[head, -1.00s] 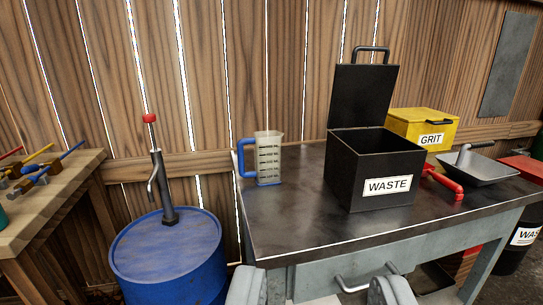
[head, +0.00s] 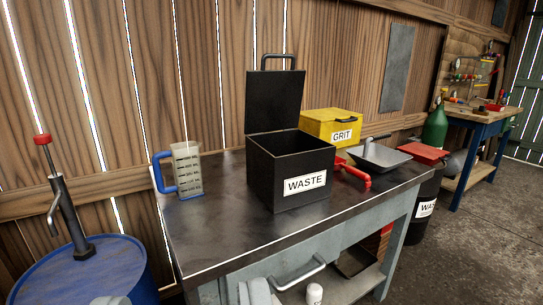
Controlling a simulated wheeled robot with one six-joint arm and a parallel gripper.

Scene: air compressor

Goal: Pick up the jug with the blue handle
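The jug with the blue handle (head: 187,172) is a clear measuring jug with dark markings. It stands upright on the left end of the dark workbench top (head: 215,232), near the wooden wall, its handle facing left.
A black open-lidded WASTE box (head: 290,170) stands right of the jug. A blue drum (head: 85,272) with a tall pump (head: 68,205) stands left of the bench.

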